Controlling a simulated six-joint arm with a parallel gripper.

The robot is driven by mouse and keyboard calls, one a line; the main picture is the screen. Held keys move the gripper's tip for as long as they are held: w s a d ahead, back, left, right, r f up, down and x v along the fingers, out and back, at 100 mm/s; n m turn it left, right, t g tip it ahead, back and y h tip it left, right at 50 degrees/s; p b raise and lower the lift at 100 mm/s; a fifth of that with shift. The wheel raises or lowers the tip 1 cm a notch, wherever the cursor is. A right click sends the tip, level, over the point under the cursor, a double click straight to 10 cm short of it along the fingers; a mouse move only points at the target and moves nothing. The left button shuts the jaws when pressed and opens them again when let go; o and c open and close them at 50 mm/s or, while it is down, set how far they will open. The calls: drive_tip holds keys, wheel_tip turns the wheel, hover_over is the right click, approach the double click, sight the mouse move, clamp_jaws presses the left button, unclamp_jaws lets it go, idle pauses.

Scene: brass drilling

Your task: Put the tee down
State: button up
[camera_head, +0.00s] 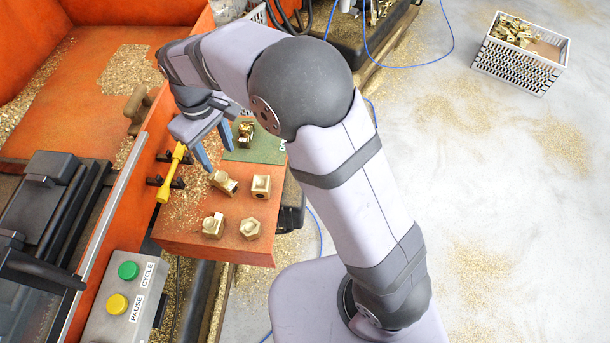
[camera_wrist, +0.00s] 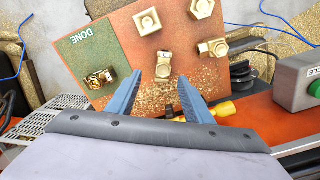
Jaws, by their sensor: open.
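Several brass fittings lie on the orange shelf; which one is the tee is hard to tell at this size. One shiny brass fitting (camera_head: 246,133) rests on the green DONE mat (camera_head: 268,150); it also shows in the wrist view (camera_wrist: 100,78), left of my fingers. Another brass fitting (camera_head: 222,182) lies on bare orange shelf; in the wrist view (camera_wrist: 163,65) it appears beyond and between my fingertips. My gripper (camera_head: 218,154) is open with blue fingers above the shelf, and nothing is held between them in the wrist view (camera_wrist: 162,80).
More brass fittings (camera_head: 261,186) (camera_head: 213,225) (camera_head: 250,228) stand on the front of the shelf (camera_head: 190,238). A yellow-handled tool (camera_head: 172,172) sits in black clips along the left edge. A button box (camera_head: 125,295) is at lower left. Brass chips litter the shelf.

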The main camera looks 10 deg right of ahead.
drive_tip(key=s+d+m, duration=0.2)
drive_tip(key=d, duration=0.5)
drive_tip(key=s+d+m, duration=0.2)
drive_tip(key=s+d, duration=0.1)
drive_tip(key=d, duration=0.4)
drive_tip(key=s+d+f+m, duration=0.2)
drive_tip(key=s+d+m, duration=0.2)
drive_tip(key=s+d, duration=0.6)
drive_tip(key=shift+s+d+f+m, duration=0.15)
drive_tip(key=shift+s+f+m, duration=0.15)
drive_tip(key=shift+s, duration=0.35)
drive_tip(key=shift+o, duration=0.4)
